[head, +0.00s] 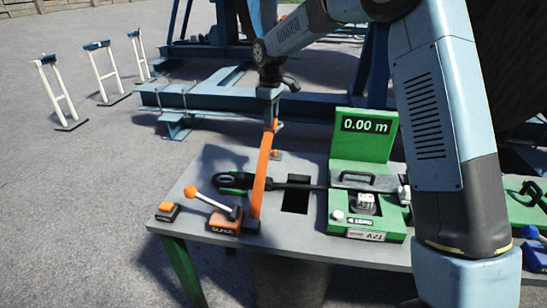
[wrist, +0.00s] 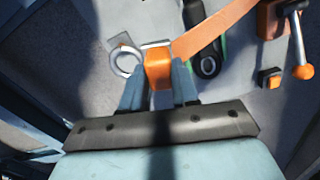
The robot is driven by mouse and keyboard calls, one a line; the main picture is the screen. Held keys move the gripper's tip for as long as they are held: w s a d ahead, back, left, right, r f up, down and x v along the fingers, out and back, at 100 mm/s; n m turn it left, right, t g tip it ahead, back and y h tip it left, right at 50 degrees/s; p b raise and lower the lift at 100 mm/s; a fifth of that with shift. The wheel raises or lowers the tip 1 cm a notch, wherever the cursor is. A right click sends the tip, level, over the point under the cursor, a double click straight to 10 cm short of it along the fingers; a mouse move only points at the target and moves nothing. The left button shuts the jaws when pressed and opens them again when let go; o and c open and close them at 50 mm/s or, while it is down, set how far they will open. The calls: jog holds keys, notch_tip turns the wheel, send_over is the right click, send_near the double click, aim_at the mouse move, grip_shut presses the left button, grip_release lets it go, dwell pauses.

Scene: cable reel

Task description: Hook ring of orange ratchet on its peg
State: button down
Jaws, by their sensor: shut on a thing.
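The orange ratchet (head: 225,221) is on the front left of the grey table, its white lever ending in an orange knob (head: 190,191). An orange strap (head: 261,175) rises from it to my gripper (head: 271,112). In the wrist view my gripper (wrist: 159,80) is shut on the orange end block (wrist: 158,69) of the strap. The pale metal ring (wrist: 125,62) sticks out left of this block. A small orange peg (head: 277,153) on a grey plate stands behind the strap. In the wrist view the plate (wrist: 121,39) lies partly behind the ring; I cannot make out the peg there.
A green meter unit (head: 365,140) reading 0.00 m stands right of the strap. A black tool with green ends (head: 235,181) lies behind the strap, near a dark table slot (head: 296,196). An orange button box (head: 167,211) sits at the left corner. Blue steel beams (head: 205,96) stand beyond.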

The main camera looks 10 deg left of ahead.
jog(key=w+n, duration=0.2)
jog(key=w, duration=0.5)
jog(key=shift+n, duration=0.4)
jog(key=shift+a, duration=0.1)
notch_tip(320, 180, down, 11)
dwell(2.5)
jog(key=shift+f, duration=1.7)
dwell(2.1)
